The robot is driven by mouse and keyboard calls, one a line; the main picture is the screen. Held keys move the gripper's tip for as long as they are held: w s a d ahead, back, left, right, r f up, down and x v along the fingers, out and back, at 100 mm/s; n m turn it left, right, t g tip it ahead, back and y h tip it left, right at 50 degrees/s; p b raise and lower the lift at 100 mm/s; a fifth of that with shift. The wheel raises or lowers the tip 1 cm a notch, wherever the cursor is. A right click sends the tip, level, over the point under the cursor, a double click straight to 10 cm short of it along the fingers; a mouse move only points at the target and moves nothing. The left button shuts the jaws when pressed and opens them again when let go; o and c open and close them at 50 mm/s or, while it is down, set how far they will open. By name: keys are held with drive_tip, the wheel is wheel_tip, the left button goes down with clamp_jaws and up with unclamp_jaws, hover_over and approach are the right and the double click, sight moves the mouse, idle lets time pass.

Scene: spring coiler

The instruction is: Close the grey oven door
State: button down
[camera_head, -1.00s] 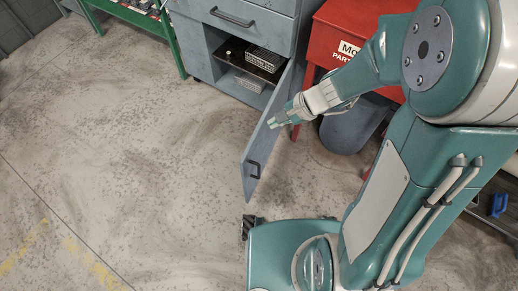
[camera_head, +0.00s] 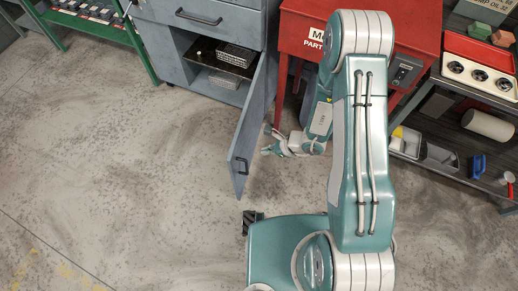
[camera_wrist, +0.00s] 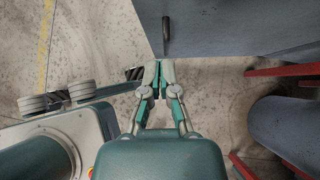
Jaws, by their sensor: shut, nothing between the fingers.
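The grey oven door (camera_head: 248,130) hangs open from the right side of the grey cabinet (camera_head: 165,45), sticking out toward the camera. A dark handle (camera_head: 240,165) sits near its free end. My gripper (camera_head: 268,144) is low on the right side of the door, close to it; the head view does not settle contact. In the wrist view, my gripper (camera_wrist: 159,66) has its fingertips together with nothing between them. The door (camera_wrist: 225,25) is just ahead of the tips there, with the handle (camera_wrist: 166,36) beyond them.
A dark shelf (camera_head: 222,57) with wire baskets shows inside the open compartment. A red parts washer (camera_head: 305,35) stands right of the cabinet. A blue-grey round container (camera_wrist: 285,130) and red legs are to the right in the wrist view. The floor left of the door is clear.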

sight(234, 154)
drive_tip(key=x, duration=0.3)
drive_tip(key=a+r+x, duration=0.1)
drive_tip(key=x, duration=0.6)
drive_tip(key=shift+w+a+r, duration=0.15)
drive_tip(key=shift+a+r, duration=0.1)
drive_tip(key=shift+w+a, duration=0.15)
drive_tip(key=shift+a, duration=0.4)
